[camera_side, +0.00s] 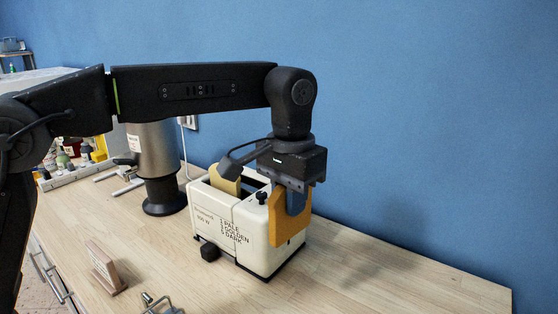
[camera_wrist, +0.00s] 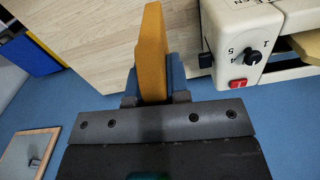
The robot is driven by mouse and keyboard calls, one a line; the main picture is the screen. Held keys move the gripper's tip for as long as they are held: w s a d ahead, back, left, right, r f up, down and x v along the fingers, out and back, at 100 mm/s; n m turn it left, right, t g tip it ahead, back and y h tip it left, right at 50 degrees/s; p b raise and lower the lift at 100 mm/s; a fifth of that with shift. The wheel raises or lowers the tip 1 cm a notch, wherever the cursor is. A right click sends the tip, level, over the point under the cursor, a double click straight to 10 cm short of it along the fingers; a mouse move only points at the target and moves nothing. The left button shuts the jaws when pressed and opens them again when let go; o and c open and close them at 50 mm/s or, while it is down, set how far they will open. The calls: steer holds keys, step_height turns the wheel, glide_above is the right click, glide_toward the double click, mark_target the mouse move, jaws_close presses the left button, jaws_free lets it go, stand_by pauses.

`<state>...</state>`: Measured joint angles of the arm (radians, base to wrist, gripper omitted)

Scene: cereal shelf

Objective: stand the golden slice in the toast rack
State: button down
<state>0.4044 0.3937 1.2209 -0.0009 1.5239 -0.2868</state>
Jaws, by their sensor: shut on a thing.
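My gripper (camera_side: 293,196) is shut on the golden slice (camera_side: 288,230), an orange-brown slab that hangs upright below the fingers. It is beside the right end of the cream toaster (camera_side: 222,222), outside its slots; whether it touches the toaster is unclear. In the wrist view, the slice (camera_wrist: 152,45) stands out from between my gripper's two blue-grey fingers (camera_wrist: 154,82). A paler slice (camera_side: 227,180) stands in a toaster slot. Metal wire parts (camera_side: 160,304) show at the bottom edge of the side view, cut off; they may be the toast rack.
The toaster's dial and red switch (camera_wrist: 238,83) are close to the right of the slice in the wrist view. A small wooden sign (camera_side: 106,268) stands at front left. A steel cylinder (camera_side: 160,160) is behind the toaster. The counter right of the toaster (camera_side: 400,275) is clear.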

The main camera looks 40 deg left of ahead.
mark_target(273, 224)
steer(key=s+m, duration=0.2)
steer(key=s, duration=0.1)
steer(key=s+d+f+m, duration=0.1)
steer(key=s, duration=0.1)
steer(key=shift+s+f, duration=0.1)
steer(key=shift+s, duration=0.15)
steer(key=s+a+f+n, duration=0.25)
steer(key=s+a, duration=0.35)
steer(key=a, duration=0.3)
steer(key=s+a+f+n, duration=0.2)
steer(key=s+a+f, duration=0.1)
steer(key=s+a, duration=0.5)
steer(key=shift+w+a+f, duration=0.1)
steer(key=shift+w+f, duration=0.1)
steer(key=shift+f, duration=1.8)
steer(key=shift+w+a+f, duration=0.1)
steer(key=shift+w+f, duration=0.15)
steer(key=shift+f, duration=1.7)
steer(key=shift+w+a+f, duration=0.1)
steer(key=shift+w+f, duration=0.1)
steer(key=shift+f, duration=1.8)
steer(key=c, duration=1)
jaws_free()
